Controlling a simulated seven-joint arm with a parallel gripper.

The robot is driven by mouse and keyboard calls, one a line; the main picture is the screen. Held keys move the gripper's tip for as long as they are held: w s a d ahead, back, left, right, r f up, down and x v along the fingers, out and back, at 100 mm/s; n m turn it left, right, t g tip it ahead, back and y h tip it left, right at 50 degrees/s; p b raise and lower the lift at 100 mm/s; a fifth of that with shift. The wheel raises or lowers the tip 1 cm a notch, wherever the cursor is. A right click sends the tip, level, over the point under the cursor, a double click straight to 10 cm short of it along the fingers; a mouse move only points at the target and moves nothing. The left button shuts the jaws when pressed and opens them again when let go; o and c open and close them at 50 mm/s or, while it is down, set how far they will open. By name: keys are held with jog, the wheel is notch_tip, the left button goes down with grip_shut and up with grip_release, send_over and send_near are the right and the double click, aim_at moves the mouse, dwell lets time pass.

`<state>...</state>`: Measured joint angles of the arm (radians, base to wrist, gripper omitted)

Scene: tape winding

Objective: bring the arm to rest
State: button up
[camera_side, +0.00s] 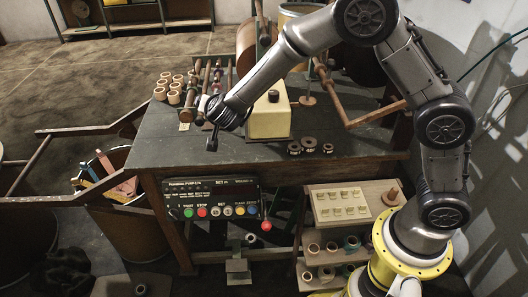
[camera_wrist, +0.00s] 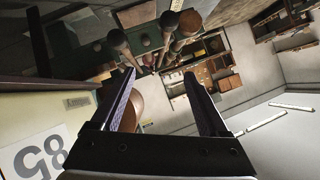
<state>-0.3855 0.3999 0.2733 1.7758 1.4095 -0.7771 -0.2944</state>
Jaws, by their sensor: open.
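My gripper (camera_side: 212,143) is at the end of my silver arm, over the left part of the dark worktable (camera_side: 163,150) in the side view. It sits just left of the cream block-shaped machine part (camera_side: 268,119). In the wrist view my gripper (camera_wrist: 160,80) has its two dark fingers spread apart, with nothing between them. Past the fingers, several rods with rounded ends (camera_wrist: 116,40) show at the top.
Several pale rolls (camera_side: 173,88) stand at the table's back left, beside a rack of rods (camera_side: 215,75). Small dark rings (camera_side: 309,143) lie at the front right. A control box with colored buttons (camera_side: 210,198) hangs below the front edge. A bin (camera_side: 120,235) stands left.

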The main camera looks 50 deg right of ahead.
jog(key=s+a+r+n+y, duration=0.3)
jog(key=s+r+n+y, duration=0.55)
jog(key=s+r, duration=0.45)
jog(key=s+d+f+n+g, duration=0.1)
jog(key=s+d, duration=0.2)
jog(key=s, duration=0.5)
jog(key=s+d+f+n+g+h, duration=0.1)
jog(key=s+d+f+g, duration=0.1)
jog(key=s, duration=0.7)
jog(key=s+d+f+n+g+h, duration=0.1)
jog(key=s+d, duration=0.3)
jog(key=s, duration=0.5)
jog(key=shift+f+g, duration=0.25)
jog(key=shift+g, duration=0.35)
